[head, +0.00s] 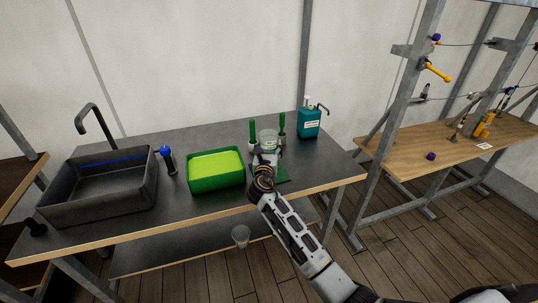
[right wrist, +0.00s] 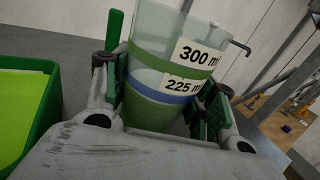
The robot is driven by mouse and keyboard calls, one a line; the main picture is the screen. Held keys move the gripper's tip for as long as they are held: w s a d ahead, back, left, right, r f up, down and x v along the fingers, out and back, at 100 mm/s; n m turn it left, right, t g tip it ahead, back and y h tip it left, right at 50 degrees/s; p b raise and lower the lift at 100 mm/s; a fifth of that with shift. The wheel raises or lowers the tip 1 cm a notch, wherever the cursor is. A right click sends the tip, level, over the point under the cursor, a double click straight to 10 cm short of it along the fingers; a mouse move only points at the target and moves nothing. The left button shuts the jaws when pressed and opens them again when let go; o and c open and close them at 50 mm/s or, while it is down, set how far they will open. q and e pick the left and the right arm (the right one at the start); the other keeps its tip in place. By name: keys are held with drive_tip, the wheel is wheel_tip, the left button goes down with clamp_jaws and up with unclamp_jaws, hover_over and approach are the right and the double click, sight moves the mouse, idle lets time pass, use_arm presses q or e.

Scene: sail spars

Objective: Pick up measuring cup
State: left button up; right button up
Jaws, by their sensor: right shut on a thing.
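The measuring cup (right wrist: 165,65) is clear, with a green band, a blue band and labels reading 300 ml and 225 ml. It fills the middle of the right wrist view, slightly tilted there. In the head view the cup (head: 268,137) shows at the end of my right arm, above the dark table. My right gripper (right wrist: 160,95) has one finger on each side of the cup and is shut on it. It also shows in the head view (head: 266,152). The cup's base is hidden by the gripper. My left gripper is not in view.
A green tub (head: 216,183) with a lime inside stands left of the cup. A green rack (head: 283,172) with upright posts is beside it. A teal dispenser (head: 309,122) stands behind right. A sink (head: 98,202) and a dark blue bottle (head: 168,160) are left.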

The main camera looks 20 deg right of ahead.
sight(270, 132)
drive_tip(key=shift+r, duration=2.35)
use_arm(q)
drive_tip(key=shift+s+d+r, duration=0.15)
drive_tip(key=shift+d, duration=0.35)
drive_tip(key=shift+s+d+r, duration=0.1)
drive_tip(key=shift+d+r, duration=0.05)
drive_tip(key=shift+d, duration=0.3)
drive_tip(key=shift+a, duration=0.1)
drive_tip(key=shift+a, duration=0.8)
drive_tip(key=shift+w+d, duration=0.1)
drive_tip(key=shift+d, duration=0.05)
use_arm(e)
drive_tip(key=shift+w, duration=0.1)
